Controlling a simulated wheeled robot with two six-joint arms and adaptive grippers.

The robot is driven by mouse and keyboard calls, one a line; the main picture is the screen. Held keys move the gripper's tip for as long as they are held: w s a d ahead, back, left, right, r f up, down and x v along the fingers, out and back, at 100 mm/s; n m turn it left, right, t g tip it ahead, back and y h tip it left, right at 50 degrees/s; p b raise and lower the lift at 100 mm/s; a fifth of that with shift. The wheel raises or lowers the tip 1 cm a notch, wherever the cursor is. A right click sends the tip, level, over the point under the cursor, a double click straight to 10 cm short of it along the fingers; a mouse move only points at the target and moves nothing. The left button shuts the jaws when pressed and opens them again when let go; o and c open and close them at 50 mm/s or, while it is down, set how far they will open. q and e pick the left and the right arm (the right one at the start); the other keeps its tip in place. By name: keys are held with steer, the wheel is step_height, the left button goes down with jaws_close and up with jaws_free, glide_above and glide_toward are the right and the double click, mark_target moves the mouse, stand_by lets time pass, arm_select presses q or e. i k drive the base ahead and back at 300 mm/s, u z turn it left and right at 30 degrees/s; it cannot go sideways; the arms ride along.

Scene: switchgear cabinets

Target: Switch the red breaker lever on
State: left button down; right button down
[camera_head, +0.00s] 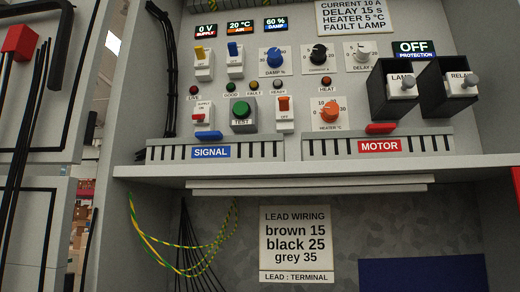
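Breakers with coloured levers are on the upper panel. One breaker has a red lever (197,118) low on its white body, under a "SUPPLY ON" label. Another white breaker (285,122) has an orange-red lever (284,103) at its upper part, above the word "OFF". Yellow (199,52) and blue (233,49) levers sit on two breakers above. Larger red (381,128) and blue (208,135) tabs stand on the slotted ducts marked "MOTOR" and "SIGNAL". I cannot tell for sure which red lever is meant. Neither of my grippers is in view.
A green TEST button (240,110) sits between the two lower breakers, and an orange heater knob (328,112) is to the right. Black open boxes (377,96) around the LAMP and RELAY switches jut out at right. A shelf edge (320,167) runs below. Yellow-green wires (178,244) hang lower left.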

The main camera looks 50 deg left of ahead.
mark_target(198, 116)
steer(key=i, duration=0.85)
steer(key=u, duration=2.45)
